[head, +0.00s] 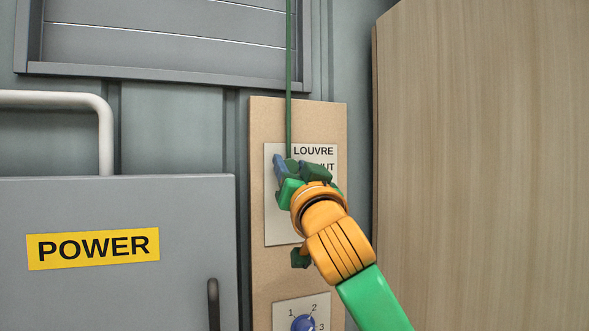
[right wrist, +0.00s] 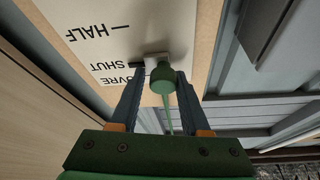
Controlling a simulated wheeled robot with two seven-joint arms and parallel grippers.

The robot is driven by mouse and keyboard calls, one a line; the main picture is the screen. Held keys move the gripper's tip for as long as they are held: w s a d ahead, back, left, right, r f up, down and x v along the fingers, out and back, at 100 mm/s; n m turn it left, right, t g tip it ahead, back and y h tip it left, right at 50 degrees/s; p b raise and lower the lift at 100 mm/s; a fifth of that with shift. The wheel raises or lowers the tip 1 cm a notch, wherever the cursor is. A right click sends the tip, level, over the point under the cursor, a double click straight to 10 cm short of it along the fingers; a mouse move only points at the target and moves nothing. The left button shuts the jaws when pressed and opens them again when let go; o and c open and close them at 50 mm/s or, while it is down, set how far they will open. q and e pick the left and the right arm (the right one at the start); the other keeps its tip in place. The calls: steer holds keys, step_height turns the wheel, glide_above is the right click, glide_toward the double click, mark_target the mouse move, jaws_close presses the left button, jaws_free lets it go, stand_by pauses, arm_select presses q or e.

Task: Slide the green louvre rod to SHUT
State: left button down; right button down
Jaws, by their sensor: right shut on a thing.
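The green louvre rod (head: 289,80) runs down from above, past the grey louvre (head: 165,38), to a label plate (head: 284,232) marked LOUVRE on a tan board. My right gripper (head: 290,168) is at the upper part of this plate and hides the rod's lower end. In the right wrist view, its fingers (right wrist: 160,88) are shut on the rod's green knob (right wrist: 163,80). A pale block (right wrist: 156,59) behind the knob sits about level with the dark SHUT mark (right wrist: 137,66). The HALF mark (right wrist: 122,26) is farther away. My left gripper is not in view.
A blue dial (head: 303,323) is below the plate. A wooden panel (head: 485,160) stands close on the right.

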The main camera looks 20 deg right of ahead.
steer(key=c, duration=0.6)
jaws_free()
steer(key=shift+r, duration=0.25)
steer(key=shift+c, duration=0.2)
steer(key=shift+o, duration=0.6)
steer(key=shift+a, duration=0.15)
steer(key=shift+a+f, duration=0.1)
steer(key=shift+a, duration=0.1)
steer(key=b+v, duration=0.5)
steer(key=v, duration=0.2)
